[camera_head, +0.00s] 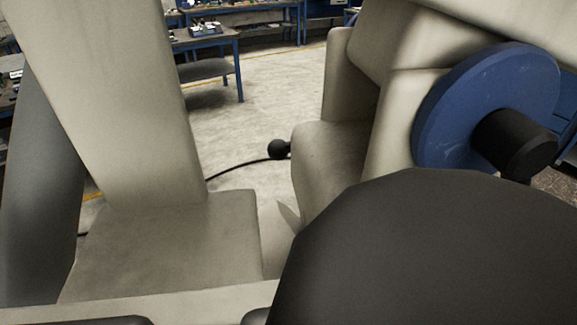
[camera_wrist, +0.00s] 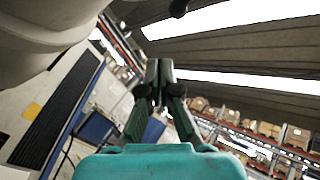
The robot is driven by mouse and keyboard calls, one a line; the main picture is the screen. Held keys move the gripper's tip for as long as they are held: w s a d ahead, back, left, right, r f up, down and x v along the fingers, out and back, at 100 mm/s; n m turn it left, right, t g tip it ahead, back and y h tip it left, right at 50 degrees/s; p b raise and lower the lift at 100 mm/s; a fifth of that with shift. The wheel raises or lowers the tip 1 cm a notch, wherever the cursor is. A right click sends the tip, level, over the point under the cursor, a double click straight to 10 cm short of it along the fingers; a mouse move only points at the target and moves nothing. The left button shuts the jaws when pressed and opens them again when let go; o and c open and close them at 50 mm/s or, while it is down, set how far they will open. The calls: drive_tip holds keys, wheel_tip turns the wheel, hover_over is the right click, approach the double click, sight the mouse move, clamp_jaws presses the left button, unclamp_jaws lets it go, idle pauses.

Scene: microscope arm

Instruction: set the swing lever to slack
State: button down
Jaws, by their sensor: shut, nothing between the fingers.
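The microscope stand's pale beige column (camera_head: 120,100) and housing (camera_head: 385,100) fill much of the head view. A small black ball knob (camera_head: 278,149) sticks out to the left of the housing. A blue disc (camera_head: 470,110) with a black stub (camera_head: 515,143) is on the housing's right. I cannot tell for certain which part is the swing lever, and no slack mark is readable. My gripper (camera_wrist: 159,66) shows in the wrist view with its dark green fingers together, nothing between them.
A large dark rounded shape (camera_head: 430,260) hides the lower right of the head view. A pale curved body (camera_wrist: 45,30) is close at the upper left of the wrist view. Blue workbenches (camera_head: 235,60) stand far back, with clear concrete floor (camera_head: 260,95) before them.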

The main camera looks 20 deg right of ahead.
drive_tip(key=a+r+m, duration=0.3)
drive_tip(key=r+m, duration=0.2)
drive_tip(key=s+a+r+m+t+h, duration=0.1)
drive_tip(key=a+r+m, duration=0.2)
drive_tip(key=r+m, duration=0.2)
drive_tip(key=shift+r+t, duration=0.3)
drive_tip(key=shift+r, duration=0.3)
idle(0.3)
